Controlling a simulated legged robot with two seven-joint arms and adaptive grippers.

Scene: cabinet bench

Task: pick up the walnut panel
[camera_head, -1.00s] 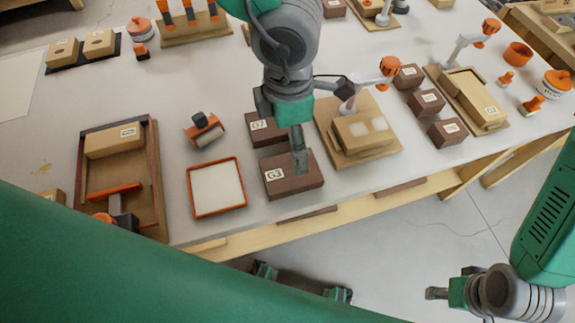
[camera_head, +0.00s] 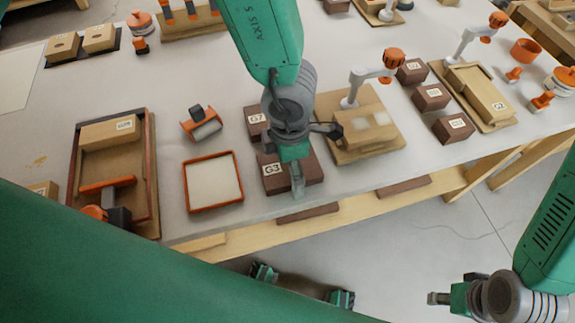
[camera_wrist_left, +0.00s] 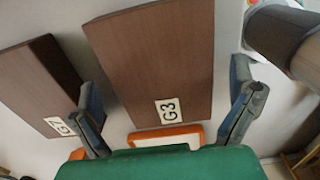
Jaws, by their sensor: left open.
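The dark brown walnut panel labelled G3 (camera_head: 313,171) lies flat on the bench near its front edge. My left gripper (camera_head: 296,180) is above it in the head view and hides part of it. In the left wrist view the panel (camera_wrist_left: 150,60) shows large between the two spread fingers of the left gripper (camera_wrist_left: 168,112), with nothing held. Whether the fingers touch its sides I cannot tell. My right gripper (camera_head: 440,298) is at the lower right, off the bench; its jaw opening is unclear.
A similar brown block labelled G7 (camera_head: 256,122) lies just behind G3. An orange-rimmed tray (camera_head: 212,206) is to the left. A wooden fixture with an orange-knobbed clamp (camera_head: 384,140) is close on the right. Several brown blocks (camera_head: 431,97) lie beyond it.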

